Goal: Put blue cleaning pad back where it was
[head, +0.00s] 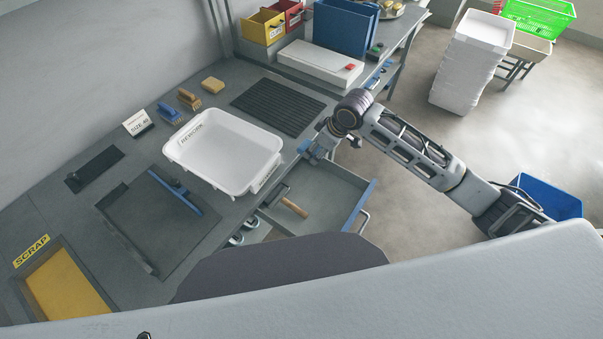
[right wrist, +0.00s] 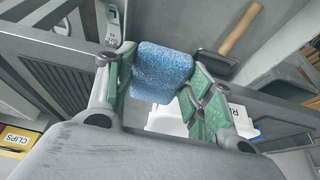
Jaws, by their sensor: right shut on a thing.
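The blue cleaning pad (right wrist: 163,70) is a speckled blue block between the green-padded fingers of my right gripper (right wrist: 158,92) in the right wrist view. My right gripper is shut on it. In the head view my right gripper (head: 314,152) hangs near the bench's right edge, at the far end of the open drawer (head: 345,187). A small blue patch of the pad (head: 304,146) shows at the fingers there. Part of the pad is hidden by the fingers. My left gripper is not in view.
A white rework tray (head: 263,181) and a ribbed black mat (head: 278,106) lie near my right gripper. A wooden-handled tool (head: 293,207) lies in the drawer. Two brushes (head: 170,113) and a yellow sponge (head: 212,85) stand along the back.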

